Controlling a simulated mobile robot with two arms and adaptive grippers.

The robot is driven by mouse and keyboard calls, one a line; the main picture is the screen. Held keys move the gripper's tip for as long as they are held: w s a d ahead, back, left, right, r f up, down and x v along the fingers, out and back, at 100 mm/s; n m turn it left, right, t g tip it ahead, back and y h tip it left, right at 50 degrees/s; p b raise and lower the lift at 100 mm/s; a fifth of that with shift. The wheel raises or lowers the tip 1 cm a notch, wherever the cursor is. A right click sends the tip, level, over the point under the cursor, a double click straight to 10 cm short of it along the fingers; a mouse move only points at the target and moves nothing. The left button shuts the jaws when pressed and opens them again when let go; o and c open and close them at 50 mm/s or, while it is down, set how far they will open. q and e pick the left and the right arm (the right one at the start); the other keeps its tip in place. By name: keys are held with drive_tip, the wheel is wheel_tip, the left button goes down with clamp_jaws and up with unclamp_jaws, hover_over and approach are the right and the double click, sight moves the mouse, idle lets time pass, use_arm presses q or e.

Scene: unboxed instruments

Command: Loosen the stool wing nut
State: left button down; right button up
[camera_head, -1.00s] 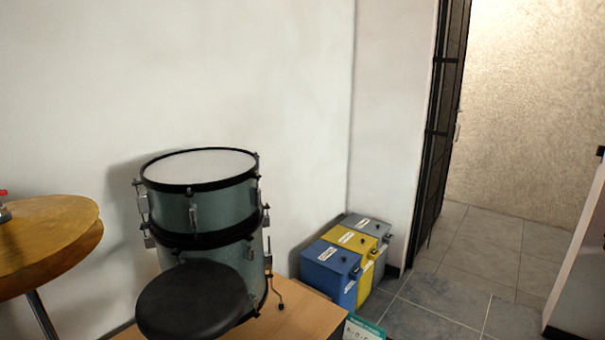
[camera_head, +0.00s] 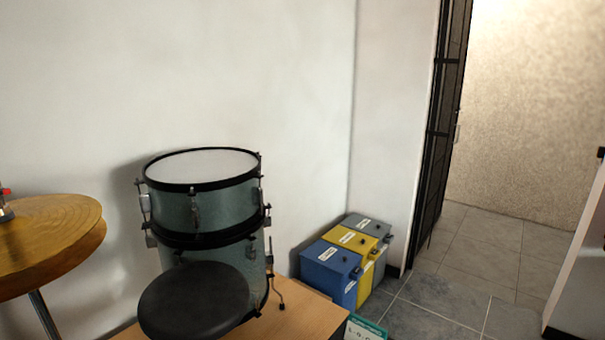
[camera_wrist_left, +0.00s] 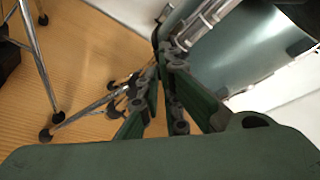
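The stool's round black seat (camera_head: 195,300) shows at the bottom of the head view, in front of the drums. Its post and the wing nut are hidden there. In the left wrist view chrome tripod legs with black rubber feet (camera_wrist_left: 40,70) stand on the wooden surface; I cannot tell if they are the stool's. I cannot make out the wing nut. My left gripper (camera_wrist_left: 163,55) shows in the left wrist view, with its dark green fingers converging at the tips. It looks shut, with nothing clearly between them. Neither gripper is in the head view.
Two stacked grey-green drums (camera_head: 205,205) stand behind the stool on a wooden platform (camera_head: 300,318); a drum shell (camera_wrist_left: 235,50) is close to my left gripper. A brass cymbal (camera_head: 50,240) is at left. Blue, yellow and grey boxes (camera_head: 345,258) stand on the right.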

use_arm(q)
drive_tip(key=n+t+b, duration=0.1)
drive_tip(key=b, duration=0.1)
drive_tip(key=w+d+n+b, duration=0.1)
drive_tip(key=b, duration=0.2)
drive_tip(key=shift+w+d+r+t+b, duration=0.1)
drive_tip(key=shift+r+t+b, duration=0.2)
drive_tip(key=shift+r+t, duration=0.1)
drive_tip(key=c, duration=2.3)
unclamp_jaws()
drive_tip(key=shift+r+h+p, duration=0.3)
drive_tip(key=shift+r+p, duration=0.05)
drive_tip(key=o, duration=0.4)
drive_tip(key=shift+w+d, duration=0.1)
drive_tip(key=shift+d, duration=0.1)
drive_tip(key=o, duration=0.7)
drive_tip(key=shift+a+f, duration=0.1)
drive_tip(key=shift+f, duration=0.05)
drive_tip(key=shift+s+f, duration=0.1)
drive_tip(key=shift+s, duration=0.1)
drive_tip(key=shift+a+f, duration=0.1)
drive_tip(key=shift+a, duration=0.1)
drive_tip(key=shift+s, duration=0.1)
drive_tip(key=p+v, duration=0.1)
drive_tip(key=v, duration=0.5)
drive_tip(key=shift+p, duration=0.4)
